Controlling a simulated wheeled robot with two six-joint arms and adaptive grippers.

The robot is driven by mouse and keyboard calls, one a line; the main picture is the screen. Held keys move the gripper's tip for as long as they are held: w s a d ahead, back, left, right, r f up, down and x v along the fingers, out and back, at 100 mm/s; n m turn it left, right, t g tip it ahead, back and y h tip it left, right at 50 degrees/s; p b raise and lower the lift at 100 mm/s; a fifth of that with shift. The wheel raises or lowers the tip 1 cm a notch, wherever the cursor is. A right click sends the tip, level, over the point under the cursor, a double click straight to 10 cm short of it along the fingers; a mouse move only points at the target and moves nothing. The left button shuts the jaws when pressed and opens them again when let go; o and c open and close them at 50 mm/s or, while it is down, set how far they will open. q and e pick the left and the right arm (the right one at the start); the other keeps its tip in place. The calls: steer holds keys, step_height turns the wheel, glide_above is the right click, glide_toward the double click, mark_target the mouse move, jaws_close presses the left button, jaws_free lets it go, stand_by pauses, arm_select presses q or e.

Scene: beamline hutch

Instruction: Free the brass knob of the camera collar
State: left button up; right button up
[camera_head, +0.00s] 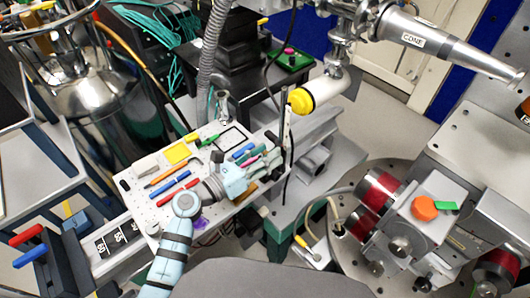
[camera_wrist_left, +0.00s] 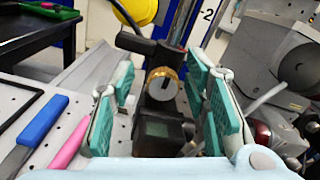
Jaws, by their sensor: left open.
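In the left wrist view the brass knob (camera_wrist_left: 160,76) has a ribbed gold rim and a dark and grey face. It sits on the black collar (camera_wrist_left: 135,43), which is around an upright post (camera_wrist_left: 180,20). A black boxy body (camera_wrist_left: 163,132) with a dull green face is below the knob. My left gripper (camera_wrist_left: 165,105) is open, with one teal-padded finger on each side of the view. The knob shows between the fingers, farther off, and nothing is gripped. In the head view my left gripper (camera_head: 262,165) reaches right over the tool board; the knob cannot be made out there. My right gripper is not in view.
The pegboard (camera_head: 150,212) holds several pens, a yellow pad (camera_head: 177,153) and tools. A yellow-capped white cylinder (camera_head: 318,92) hangs beyond the post. A round perforated table (camera_head: 370,180) with red-banded instruments stands at right. A metal dewar (camera_head: 85,90) stands at upper left.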

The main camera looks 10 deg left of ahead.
arm_select(q)
steer(key=shift+s+r, duration=0.15)
steer(key=shift+s, duration=0.05)
steer(key=shift+w, duration=0.15)
jaws_close()
steer(key=n+p, duration=0.4)
steer(key=n, duration=0.1)
steer(key=shift+r+p, duration=0.2)
steer(key=shift+p, duration=0.1)
steer(key=shift+f+n, duration=0.15)
steer(key=shift+n, duration=0.25)
steer(key=shift+f, duration=0.15)
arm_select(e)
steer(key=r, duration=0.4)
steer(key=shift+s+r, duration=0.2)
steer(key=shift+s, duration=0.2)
arm_select(q)
jaws_free()
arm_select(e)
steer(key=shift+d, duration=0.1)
arm_select(q)
steer(key=v, duration=1.2)
